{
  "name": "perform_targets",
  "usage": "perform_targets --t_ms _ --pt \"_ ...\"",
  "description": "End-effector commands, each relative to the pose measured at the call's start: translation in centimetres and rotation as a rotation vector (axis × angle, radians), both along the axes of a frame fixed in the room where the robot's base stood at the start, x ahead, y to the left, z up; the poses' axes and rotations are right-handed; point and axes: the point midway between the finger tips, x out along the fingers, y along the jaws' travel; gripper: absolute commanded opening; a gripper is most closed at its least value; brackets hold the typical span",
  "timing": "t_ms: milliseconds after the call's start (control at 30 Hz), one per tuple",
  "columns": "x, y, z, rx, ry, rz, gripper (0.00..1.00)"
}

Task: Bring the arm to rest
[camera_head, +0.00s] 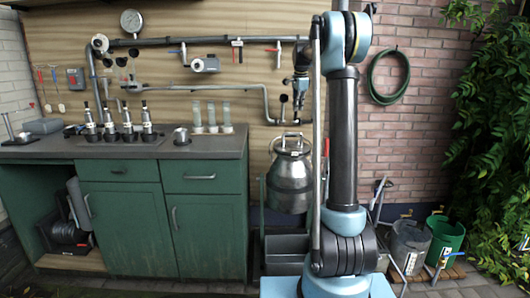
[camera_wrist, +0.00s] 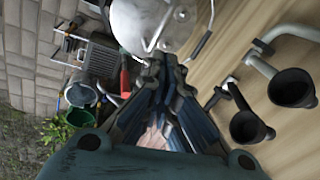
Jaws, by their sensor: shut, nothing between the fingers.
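My arm (camera_head: 343,140) rises upright in the head view, with black links and pale blue joints, and bends at the top. My gripper (camera_head: 299,100) points down to the left of the arm, in front of the plywood wall and above the steel milk can (camera_head: 290,180). In the wrist view my gripper (camera_wrist: 165,68) has its dark fingers drawn together with nothing held. The milk can (camera_wrist: 150,22) lies beyond the fingertips there. I cannot tell the exact gap between gripper and can.
A green cabinet (camera_head: 160,205) carries milking clusters (camera_head: 118,135) and a cup (camera_head: 181,136). Pipes and valves (camera_head: 205,64) run along the wall. A hose (camera_head: 388,76) hangs on the brick. A green bucket (camera_head: 445,241) and a grey bucket (camera_head: 410,246) stand at right.

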Motion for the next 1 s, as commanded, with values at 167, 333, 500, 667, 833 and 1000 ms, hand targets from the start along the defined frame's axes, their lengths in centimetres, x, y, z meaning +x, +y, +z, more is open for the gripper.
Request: perform_targets --t_ms 167,333,500,667,833,1000 --pt "-5.9 -0.2 0.5 -0.029 0.004 0.12 0.0" --pt "-11.4 -0.4 0.3 -0.057 0.009 0.239 0.0" --pt "-17.0 -0.6 -0.5 -0.085 0.012 0.357 0.0" --pt "-22.3 -0.7 -1.8 -0.111 0.016 0.469 0.0" --pt "-27.9 -0.8 -3.7 -0.137 0.019 0.587 0.0" --pt "-33.3 -0.9 -6.1 -0.164 0.023 0.705 0.0"
